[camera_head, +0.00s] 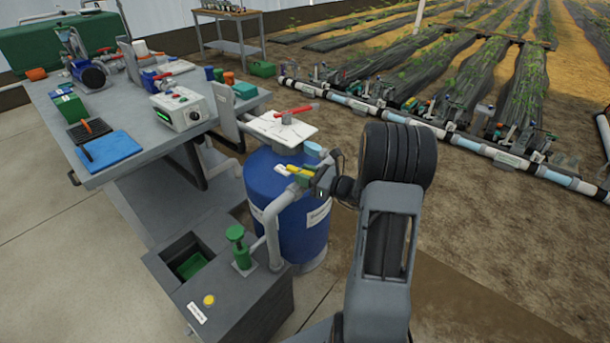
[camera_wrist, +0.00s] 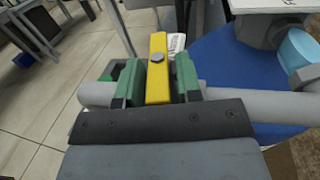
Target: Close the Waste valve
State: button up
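A yellow lever handle (camera_wrist: 158,48) with a grey bolt stands across a grey pipe (camera_wrist: 245,103) in the wrist view. My gripper (camera_wrist: 159,80) has its two green fingers on either side of the handle, and they look pressed against it. In the head view the yellow handle (camera_head: 292,168) shows small at my gripper (camera_head: 301,172), beside the upper part of the blue tank (camera_head: 292,215). The valve body is mostly hidden by my gripper. A white tag (camera_wrist: 176,43) is behind the handle, its text not readable.
A red-handled valve (camera_head: 290,113) sits on the tank's white top plate. A green valve (camera_head: 238,246) and a yellow button (camera_head: 209,300) are on the grey sump box (camera_head: 250,310) below. A cluttered workbench (camera_head: 120,170) stands at the left. Open soil lies to the right.

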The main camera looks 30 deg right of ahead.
grip_shut()
jog(key=shift+a+m+t+h, duration=0.15)
jog(key=shift+m+t+h, duration=1)
jog(key=shift+h, duration=0.65)
jog(key=shift+o, duration=1.4)
grip_release()
jog(key=shift+s, duration=0.15)
jog(key=v, duration=1.3)
jog(key=shift+s+d+r, duration=0.15)
jog(key=shift+s+d, duration=0.05)
jog(key=shift+s, duration=0.1)
